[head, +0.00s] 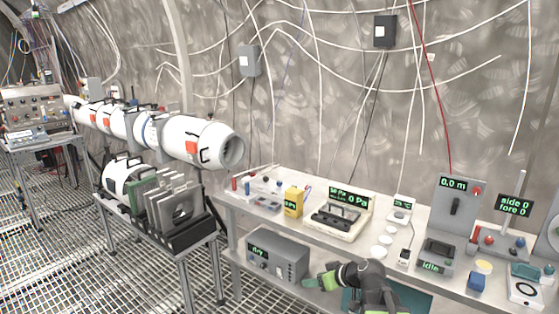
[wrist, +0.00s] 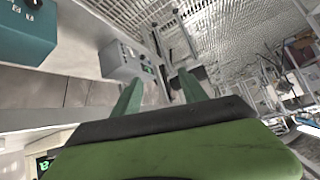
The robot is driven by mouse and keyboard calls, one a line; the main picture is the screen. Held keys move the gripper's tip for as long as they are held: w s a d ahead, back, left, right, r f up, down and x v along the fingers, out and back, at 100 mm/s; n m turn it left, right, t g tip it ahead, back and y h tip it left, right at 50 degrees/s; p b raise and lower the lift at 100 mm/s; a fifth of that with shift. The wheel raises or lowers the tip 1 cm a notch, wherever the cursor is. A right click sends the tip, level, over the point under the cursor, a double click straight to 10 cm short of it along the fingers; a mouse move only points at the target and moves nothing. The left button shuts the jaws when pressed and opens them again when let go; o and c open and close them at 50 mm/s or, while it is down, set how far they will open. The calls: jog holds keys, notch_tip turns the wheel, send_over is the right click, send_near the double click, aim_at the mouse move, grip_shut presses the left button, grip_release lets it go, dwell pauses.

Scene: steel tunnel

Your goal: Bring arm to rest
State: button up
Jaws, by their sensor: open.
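My gripper (head: 318,284) shows at the bottom of the head view, at the end of my dark arm, low in front of the bench. It points left, close to the grey box with the "dry" display (head: 277,257). In the wrist view my two green fingers (wrist: 160,92) stand apart with nothing between them. The grey box also shows beyond the fingers in the wrist view (wrist: 122,60). In the head view, I cannot tell whether the gripper touches the box.
A long bench (head: 375,262) carries a yellow meter (head: 293,201), a pressure gauge unit (head: 338,211), small white dishes and several instruments. A large white tube (head: 190,138) and a rack of grey plates (head: 172,210) stand left. Grated floor (head: 60,240) lies open at the left.

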jog(key=s+a+f+g+h, duration=0.2)
jog(key=s+a+f+g, duration=0.2)
jog(key=s+f, duration=0.3)
jog(key=s+d+f+m+g+h, duration=0.25)
jog(key=s+d+m+h, duration=0.2)
jog(key=s+d, duration=0.35)
notch_tip(320, 180, up, 17)
jog(key=m+g+p, duration=0.1)
jog(key=m+p, duration=0.1)
jog(key=p, duration=1.4)
jog(key=shift+s+d, duration=0.2)
jog(key=shift+s, duration=0.05)
jog(key=shift+f, duration=0.3)
jog(key=shift+c, duration=0.4)
